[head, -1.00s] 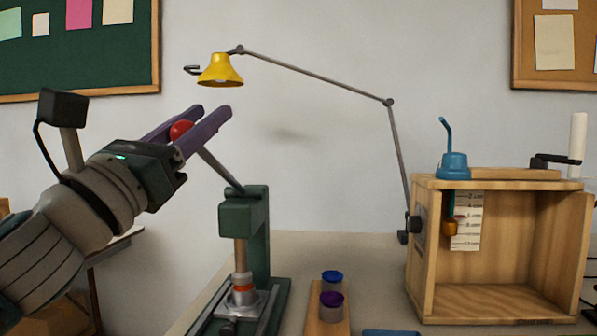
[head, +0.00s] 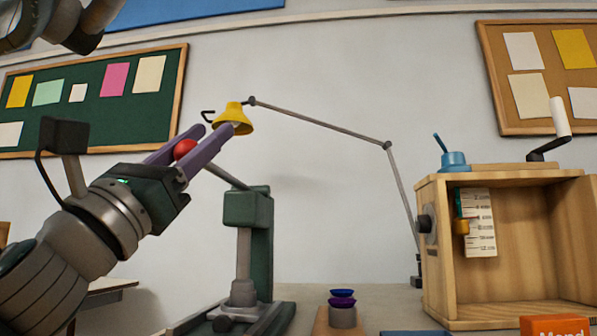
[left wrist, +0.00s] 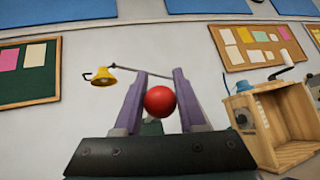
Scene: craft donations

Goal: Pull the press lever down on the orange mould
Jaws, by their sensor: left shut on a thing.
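A green lever press (head: 246,208) stands on the table in the head view. Its grey lever (head: 225,177) slants up to the left and ends in a red ball knob (head: 185,149). My left gripper (head: 214,130) is shut on the knob, with a purple finger on either side. The left wrist view also shows the red knob (left wrist: 160,101) between the fingers. A grey ram or fitting (head: 243,293) is at the press base. I cannot make out an orange mould under it now. My right gripper is not identifiable in view.
A yellow lamp (head: 236,119) hangs on a long arm behind the gripper. An open wooden box (head: 440,245) with a crank stands at the right. An orange lettered box (head: 555,326) is at the lower right.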

